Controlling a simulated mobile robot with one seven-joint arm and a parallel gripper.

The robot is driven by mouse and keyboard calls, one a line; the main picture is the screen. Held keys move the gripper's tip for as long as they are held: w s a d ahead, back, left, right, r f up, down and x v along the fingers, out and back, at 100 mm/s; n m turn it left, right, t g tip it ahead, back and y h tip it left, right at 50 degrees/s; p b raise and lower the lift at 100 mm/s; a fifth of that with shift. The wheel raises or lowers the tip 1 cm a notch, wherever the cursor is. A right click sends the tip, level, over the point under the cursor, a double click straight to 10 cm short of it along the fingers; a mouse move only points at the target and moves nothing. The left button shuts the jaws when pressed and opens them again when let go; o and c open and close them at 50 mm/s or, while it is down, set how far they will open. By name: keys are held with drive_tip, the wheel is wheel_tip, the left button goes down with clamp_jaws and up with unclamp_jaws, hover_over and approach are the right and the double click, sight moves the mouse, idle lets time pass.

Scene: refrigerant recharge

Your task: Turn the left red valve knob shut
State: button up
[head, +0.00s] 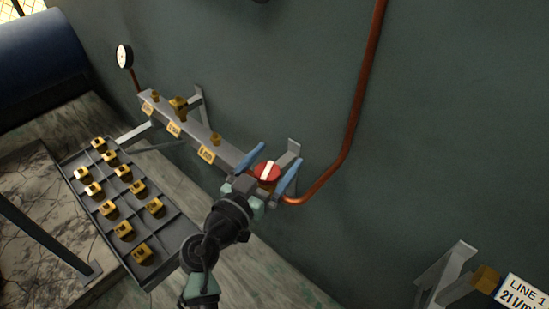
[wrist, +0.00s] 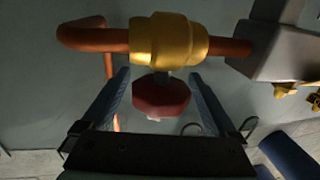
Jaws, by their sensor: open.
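A red valve knob (head: 267,173) with a white bar across its face is the only red knob in view. It sits at the right end of the grey manifold bar on the wall. In the wrist view the red knob (wrist: 161,97) hangs from a brass valve body (wrist: 169,40) on a copper pipe. My gripper (head: 277,157) is open, with one blue finger on each side of the knob. The wrist view shows my gripper (wrist: 160,74) with a gap between each finger and the knob. The knob's underside is partly hidden.
The manifold bar (head: 226,150) carries several brass fittings and a gauge (head: 124,56) at its left end. A tray (head: 168,241) of brass pieces lies at lower left. A copper pipe (head: 357,108) runs up the wall. A "LINE 1" sign (head: 522,297) is at lower right.

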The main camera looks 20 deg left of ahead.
drive_tip(key=c, duration=1.4)
drive_tip(key=m+h+b, duration=0.1)
drive_tip(key=b, duration=0.2)
drive_tip(key=shift+f+h, duration=0.3)
drive_tip(key=shift+f, duration=0.05)
drive_tip(key=m+h+b, duration=0.1)
drive_tip(key=b, duration=0.1)
drive_tip(key=shift+d+g+b, duration=0.15)
drive_tip(key=shift+g+b, duration=0.15)
drive_tip(key=shift+g, duration=0.1)
drive_tip(key=h+b, duration=0.1)
drive_tip(key=m+g+h+b, duration=0.1)
drive_tip(key=b, duration=0.1)
drive_tip(key=shift+d+m+h, duration=0.2)
drive_tip(key=shift+m+h, duration=0.1)
drive_tip(key=shift+h, duration=0.1)
drive_tip(key=shift+s+d+r+m+g+h+b, duration=0.2)
drive_tip(key=shift+m+g+h+b, duration=0.25)
drive_tip(key=shift+h+b, duration=0.35)
drive_tip(key=shift+r, duration=0.1)
drive_tip(key=o, duration=1.4)
